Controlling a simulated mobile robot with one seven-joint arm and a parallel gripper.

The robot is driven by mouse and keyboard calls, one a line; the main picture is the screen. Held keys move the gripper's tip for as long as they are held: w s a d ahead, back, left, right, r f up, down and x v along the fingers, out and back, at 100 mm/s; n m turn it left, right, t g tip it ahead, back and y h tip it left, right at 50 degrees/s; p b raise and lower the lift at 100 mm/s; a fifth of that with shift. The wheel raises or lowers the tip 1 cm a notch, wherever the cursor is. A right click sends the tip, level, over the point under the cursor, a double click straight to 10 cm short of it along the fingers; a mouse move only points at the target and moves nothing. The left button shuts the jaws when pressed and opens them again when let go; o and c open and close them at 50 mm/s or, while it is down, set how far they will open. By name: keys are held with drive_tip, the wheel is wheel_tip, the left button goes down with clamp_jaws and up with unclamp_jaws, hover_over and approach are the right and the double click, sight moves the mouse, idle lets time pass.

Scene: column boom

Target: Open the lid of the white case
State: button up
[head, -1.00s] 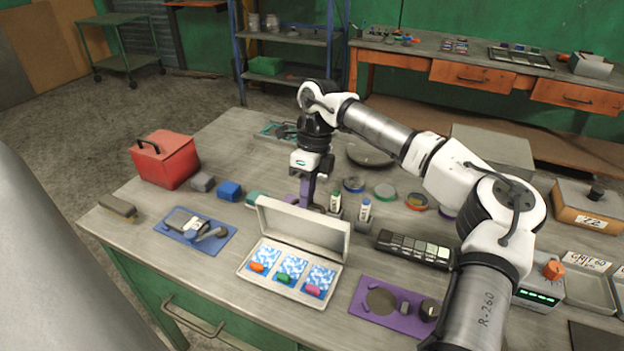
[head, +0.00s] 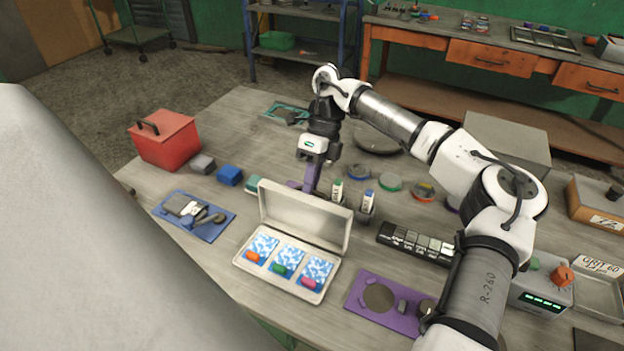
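The white case (head: 240,266) lies on the workbench with its lid (head: 303,217) standing up, tilted a little back from upright. Inside are blue-and-white patterned cards with an orange, a green and a pink piece on them. My gripper (head: 312,188) is just behind the raised lid, pointing down. Its fingers are partly hidden by the lid, so I cannot tell whether they are open or touch the lid.
A blue mat with tools (head: 182,219) and a red box (head: 166,140) are on the left. Two small bottles (head: 352,196) stand right of my gripper. A black strip of keys (head: 414,243) and a purple mat (head: 362,302) lie right of the case.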

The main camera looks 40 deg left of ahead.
drive_tip(key=o, duration=0.5)
drive_tip(key=shift+s+f, duration=0.1)
drive_tip(key=shift+f, duration=0.25)
drive_tip(key=shift+c, duration=0.2)
drive_tip(key=shift+r, duration=0.15)
drive_tip(key=b+v, duration=0.1)
drive_tip(key=v, duration=1.3)
